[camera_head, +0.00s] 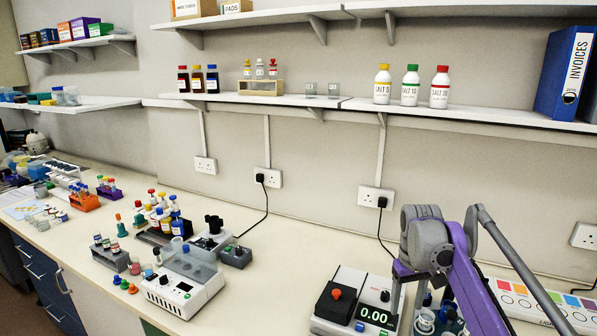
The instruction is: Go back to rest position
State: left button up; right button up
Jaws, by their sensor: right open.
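My right arm, grey and purple, comes in at the lower right. Its gripper (420,287) is over the bench, just right of the white balance (355,300). The jaws are open and partly hidden by the arm, with nothing seen between them. My left gripper and arm are not in view.
Bottles in a holder (427,322) stand close below my right gripper. A colour-marked white strip (545,306) lies to the right. A white machine with a clear lid (186,282) and several racks stand left. Bench is clear between machine and balance. Shelves hang above.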

jog(key=s+a+f+t, duration=0.2)
jog(key=s+f, duration=0.2)
jog(key=s, duration=0.5)
jog(key=s+a+f+m+t, duration=0.1)
jog(key=s+a+f, duration=0.2)
jog(key=s, duration=0.6)
jog(key=s+a+f+t, duration=0.2)
jog(key=s+f, duration=0.5)
jog(key=s, duration=0.3)
jog(key=shift+a+m+t, duration=0.3)
jog(key=shift+a+m, duration=0.1)
